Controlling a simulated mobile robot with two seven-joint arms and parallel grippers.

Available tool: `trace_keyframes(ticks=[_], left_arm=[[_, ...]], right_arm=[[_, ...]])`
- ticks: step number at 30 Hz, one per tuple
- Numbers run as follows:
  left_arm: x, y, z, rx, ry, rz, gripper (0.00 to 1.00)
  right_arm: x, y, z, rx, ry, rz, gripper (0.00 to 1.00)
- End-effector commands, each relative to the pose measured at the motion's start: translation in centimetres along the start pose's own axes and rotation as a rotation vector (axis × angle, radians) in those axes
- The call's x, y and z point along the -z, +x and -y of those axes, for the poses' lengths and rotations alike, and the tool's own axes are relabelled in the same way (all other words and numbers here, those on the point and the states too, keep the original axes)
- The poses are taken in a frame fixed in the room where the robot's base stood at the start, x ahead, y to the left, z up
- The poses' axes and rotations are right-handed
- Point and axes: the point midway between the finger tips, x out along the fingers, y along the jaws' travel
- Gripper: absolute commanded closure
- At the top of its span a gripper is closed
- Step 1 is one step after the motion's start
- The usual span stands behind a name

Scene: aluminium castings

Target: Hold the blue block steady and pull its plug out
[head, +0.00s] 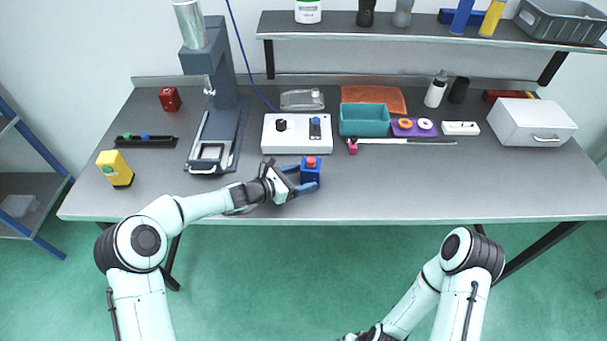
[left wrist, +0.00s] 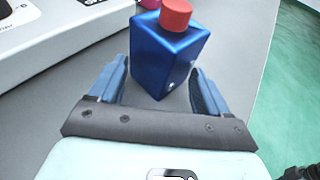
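The blue block (head: 310,174) stands upright near the front edge of the table, with a red plug (head: 311,161) seated in its top. In the left wrist view the block (left wrist: 168,55) stands just beyond my fingers, and the red plug (left wrist: 176,14) is on it. My left gripper (head: 299,178) reaches in from the left at table height. Its two blue fingers are apart, one on each side of the block's near part, with a narrow gap showing at the left finger. My right arm is low at the picture's bottom, clear of the table; its fingers are out of frame.
A white control box (head: 297,146) with knobs stands just behind the block. A teal bin (head: 364,121) and a small pink-topped piece (head: 352,146) are to its right. A yellow block (head: 115,169) and a press (head: 214,130) are at left. The table's front right is clear.

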Motion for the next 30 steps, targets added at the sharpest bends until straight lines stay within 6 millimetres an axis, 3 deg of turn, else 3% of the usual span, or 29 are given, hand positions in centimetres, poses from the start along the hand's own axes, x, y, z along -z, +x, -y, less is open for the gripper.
trace_keyframes(ticks=[11, 13, 16, 17, 18, 19, 24, 30], left_arm=[[0.04, 0.38, 0.04, 0.001, 0.0, -0.001, 0.27], [0.03, 0.37, 0.04, 0.001, 0.0, -0.001, 0.49], [0.02, 0.36, 0.03, 0.001, 0.0, 0.0, 0.68], [0.02, 0.36, 0.03, 0.001, 0.0, 0.0, 0.78], [0.02, 0.36, 0.04, 0.001, 0.0, 0.0, 0.94], [0.01, 0.36, 0.04, 0.001, 0.0, 0.0, 1.0], [0.0, 0.35, 0.03, 0.001, 0.0, 0.0, 0.99], [0.01, 0.35, 0.02, 0.0, 0.0, 0.0, 0.34]], right_arm=[[0.02, -0.02, 0.02, 0.0, 0.0, 0.0, 0.1], [0.02, -0.02, 0.01, 0.0, 0.0, 0.0, 0.1], [0.02, -0.02, 0.01, 0.0, 0.0, 0.0, 0.1], [0.02, -0.02, 0.01, 0.0, 0.0, 0.0, 0.1], [0.02, -0.02, 0.02, 0.0, 0.0, 0.0, 0.1], [0.02, -0.02, 0.01, 0.0, 0.0, 0.0, 0.1], [0.02, -0.02, 0.02, 0.0, 0.0, 0.0, 0.1], [0.02, -0.02, 0.02, 0.0, 0.0, 0.0, 0.1]])
